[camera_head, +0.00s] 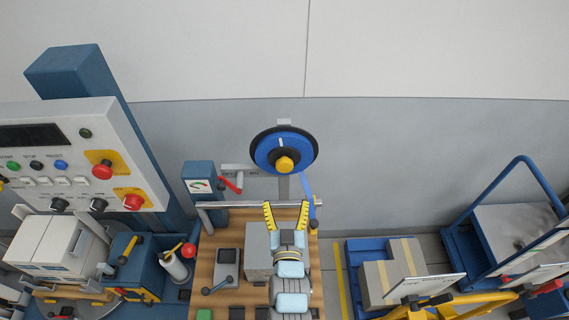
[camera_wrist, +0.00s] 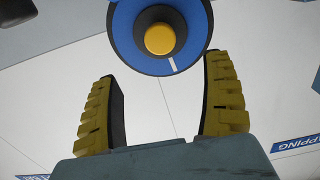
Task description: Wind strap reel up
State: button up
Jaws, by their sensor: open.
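The strap reel (camera_head: 268,152) is a blue disc with a black rim, mounted on a grey post above the bench. A yellow knob (camera_head: 285,164) sticks out at its middle, and a white mark shows on its face. A blue strap (camera_head: 308,187) hangs from its right side. My gripper (camera_head: 286,212) is open and empty, below and in front of the reel, its yellow ridged fingers pointing up. In the wrist view the reel (camera_wrist: 126,32) and its yellow knob (camera_wrist: 160,38) sit beyond the fingertips, apart from them.
A red-handled lever (camera_head: 232,184) and a blue gauge box (camera_head: 199,181) stand left of the reel. A grey box (camera_head: 258,245) is on the wooden bench (camera_head: 207,262). A control panel (camera_head: 75,150) stands far left.

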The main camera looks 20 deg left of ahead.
aim_at(284, 169)
jog(key=p+x, duration=0.3)
jog(key=x, duration=1)
jog(key=shift+w, duration=0.1)
jog(key=shift+w+a, duration=0.1)
jog(key=shift+w, duration=0.35)
jog(key=c, duration=1.3)
jog(key=shift+f, duration=0.15)
jog(key=shift+m+b, duration=0.4)
jog(key=shift+b, duration=1)
jog(key=shift+m+b, duration=0.35)
jog(key=shift+m, duration=0.05)
